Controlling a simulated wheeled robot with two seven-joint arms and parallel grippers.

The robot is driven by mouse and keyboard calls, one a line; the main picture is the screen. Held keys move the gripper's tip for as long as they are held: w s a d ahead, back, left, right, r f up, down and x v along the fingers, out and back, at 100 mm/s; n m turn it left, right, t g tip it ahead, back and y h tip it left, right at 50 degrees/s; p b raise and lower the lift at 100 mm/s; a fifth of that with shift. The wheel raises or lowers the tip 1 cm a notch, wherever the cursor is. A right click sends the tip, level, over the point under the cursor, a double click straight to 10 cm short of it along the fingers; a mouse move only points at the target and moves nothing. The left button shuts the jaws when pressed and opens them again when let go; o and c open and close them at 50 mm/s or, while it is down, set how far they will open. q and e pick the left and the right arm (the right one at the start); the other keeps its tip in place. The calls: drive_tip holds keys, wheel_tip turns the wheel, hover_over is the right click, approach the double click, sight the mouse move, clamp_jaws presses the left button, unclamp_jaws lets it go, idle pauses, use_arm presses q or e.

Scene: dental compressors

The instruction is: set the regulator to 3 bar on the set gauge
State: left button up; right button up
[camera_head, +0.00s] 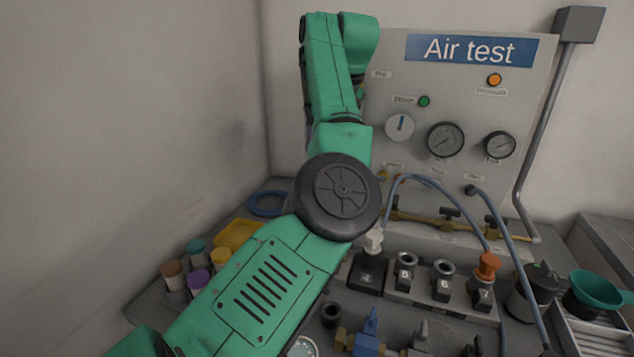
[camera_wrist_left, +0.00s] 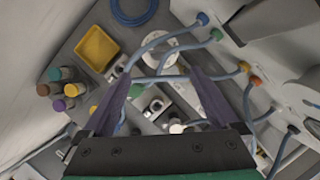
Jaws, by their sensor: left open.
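The Air test panel (camera_head: 470,95) stands at the back. It carries a larger round gauge (camera_head: 445,139) and a smaller one (camera_head: 500,145); their labels and readings are too small to read. My left arm crosses in front of the panel's left side and may hide other controls. My left gripper (camera_wrist_left: 160,74) shows in the left wrist view, its two fingers spread, with nothing gripped. In the head view its fingers are hidden. My right gripper is out of view.
Blue hoses (camera_head: 440,190) loop before the panel. Numbered fittings (camera_head: 440,278) stand on the bench below. Capped jars (camera_head: 197,280), a yellow tray (camera_wrist_left: 97,48) and a blue hose coil (camera_head: 267,203) lie left. A green funnel (camera_head: 597,288) stands right. A wall bounds the left.

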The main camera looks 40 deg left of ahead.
use_arm(q)
drive_tip(key=x, duration=0.6)
drive_tip(key=b+x, duration=0.1)
drive_tip(key=x, duration=0.6)
drive_tip(key=shift+a, duration=0.25)
drive_tip(key=shift+r, duration=0.1)
drive_tip(key=shift+c, duration=0.3)
drive_tip(key=c, duration=1.3)
drive_tip(key=shift+b, duration=0.35)
